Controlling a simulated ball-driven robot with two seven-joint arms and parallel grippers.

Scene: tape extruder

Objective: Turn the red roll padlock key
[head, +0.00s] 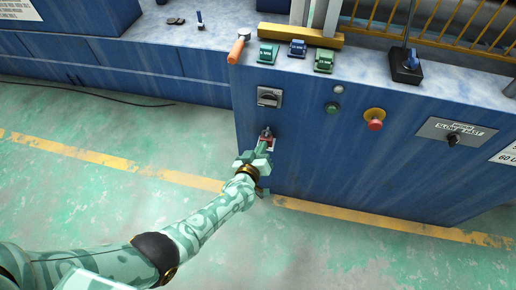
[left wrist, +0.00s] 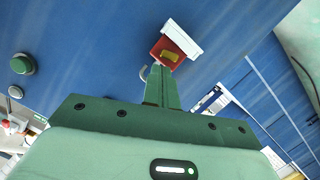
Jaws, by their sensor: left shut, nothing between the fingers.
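The red padlock (left wrist: 169,51), with a yellow label, sits against a white plate (left wrist: 183,38) on the blue cabinet front in the left wrist view. In the head view the red padlock (head: 269,139) is small and partly covered by my left gripper (head: 263,146). The left gripper is shut, with nothing between its fingers. In the left wrist view its fingertips (left wrist: 162,72) overlap the padlock's lower edge; I cannot tell whether they touch. A small curved metal piece (left wrist: 143,72) shows beside them. I cannot make out the key. My right gripper is not in view.
A black rotary switch (head: 269,97) is above the padlock. A green button (head: 332,107), a red emergency knob (head: 375,124) and a speed knob (head: 452,139) are to its right. An orange-handled tool (head: 237,48) lies on the cabinet top. The floor in front is clear.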

